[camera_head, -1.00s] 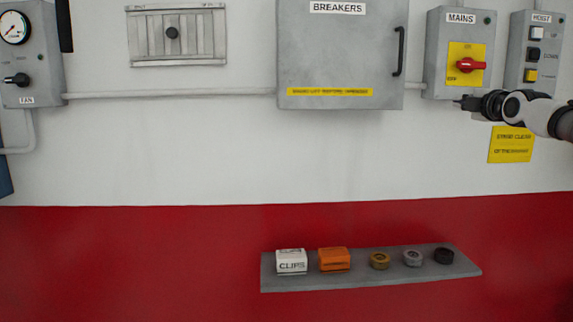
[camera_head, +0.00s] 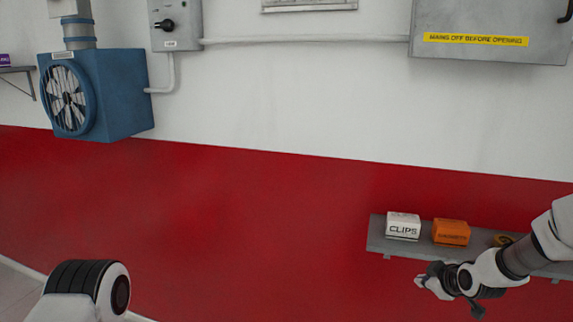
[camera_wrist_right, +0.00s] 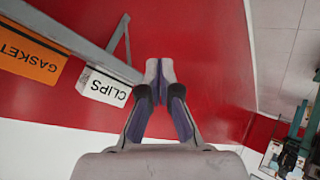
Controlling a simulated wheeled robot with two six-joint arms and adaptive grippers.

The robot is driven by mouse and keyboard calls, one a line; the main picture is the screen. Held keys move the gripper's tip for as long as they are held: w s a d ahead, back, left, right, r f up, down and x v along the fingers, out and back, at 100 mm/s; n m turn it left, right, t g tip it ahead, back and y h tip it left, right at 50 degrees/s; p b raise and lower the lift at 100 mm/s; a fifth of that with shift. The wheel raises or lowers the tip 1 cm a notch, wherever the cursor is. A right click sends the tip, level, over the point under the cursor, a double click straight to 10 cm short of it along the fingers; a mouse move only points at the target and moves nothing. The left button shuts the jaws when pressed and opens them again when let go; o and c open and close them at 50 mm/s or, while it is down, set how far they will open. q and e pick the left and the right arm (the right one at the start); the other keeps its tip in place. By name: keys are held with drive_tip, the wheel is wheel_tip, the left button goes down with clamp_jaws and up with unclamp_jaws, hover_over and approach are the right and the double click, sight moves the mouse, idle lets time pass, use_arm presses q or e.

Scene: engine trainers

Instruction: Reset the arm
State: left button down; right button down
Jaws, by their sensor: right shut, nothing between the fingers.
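My right gripper (camera_head: 421,282) is low at the right of the head view, in front of the red lower wall and below the left part of the grey shelf. In the right wrist view its fingertips (camera_wrist_right: 160,70) are together with nothing between them. The gripper touches nothing that I can see. Part of my left arm (camera_head: 85,290) shows at the bottom left of the head view, but its gripper is out of frame.
The grey shelf (camera_head: 376,236) holds a white CLIPS box (camera_head: 403,226), an orange box (camera_head: 451,232) and a brass ring (camera_head: 502,240) partly behind my arm. A blue fan (camera_head: 115,95), a fan switch box (camera_head: 176,32) and a breaker cabinet (camera_head: 480,20) are on the wall above.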

drive_tip(key=s+a+f+m+g+b, duration=0.1)
drive_tip(key=s+a+f+m+g, duration=0.3)
drive_tip(key=s+f, duration=0.7)
drive_tip(key=s+a+f+m+g+b, duration=0.1)
drive_tip(key=s+a+f+b, duration=0.1)
drive_tip(key=s+a+f, duration=0.65)
drive_tip(key=s+f+m+g, duration=0.1)
drive_tip(key=s+f, duration=0.2)
drive_tip(key=s, duration=0.4)
drive_tip(key=s+f+m+g+b, duration=0.1)
drive_tip(key=s+f+g, duration=0.1)
drive_tip(key=s+f, duration=0.2)
drive_tip(key=s+f+m+g+h, duration=0.1)
drive_tip(key=s+f, duration=0.3)
drive_tip(key=s, duration=0.7)
drive_tip(key=shift+d+m+g+b, duration=0.3)
drive_tip(key=shift+d+m+b, duration=0.05)
drive_tip(key=shift+d+m, duration=0.05)
